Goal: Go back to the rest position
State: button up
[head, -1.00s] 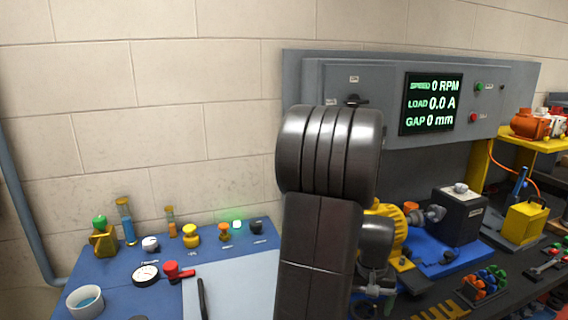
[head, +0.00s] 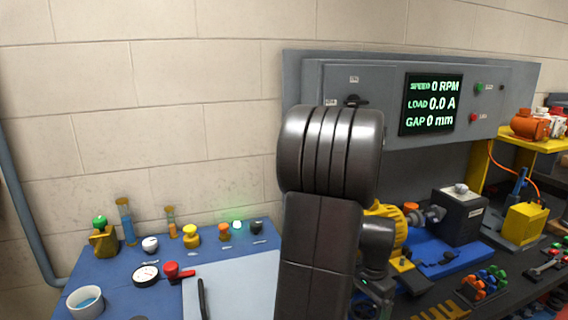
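My arm stands upright in the middle of the head view, folded, and covers part of the bench behind it. My gripper (head: 374,294) shows only in part, low beside the arm link, over the dark bench near the yellow motor (head: 388,228). Its fingers are small, dark and partly hidden, so I cannot tell whether they are open or shut. I see nothing clearly held in it. The yellow motor sits on a blue base (head: 440,252), coupled to a dark box (head: 460,214).
A grey panel's display (head: 432,104) reads 0 RPM, 0.0 A and 0 mm. A blue table (head: 115,262) at left holds a gauge (head: 145,275), a red-handled item (head: 178,271) and a white cup (head: 86,302). An orange motor (head: 530,124) stands on a yellow shelf at right.

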jog(key=shift+m, duration=1.5)
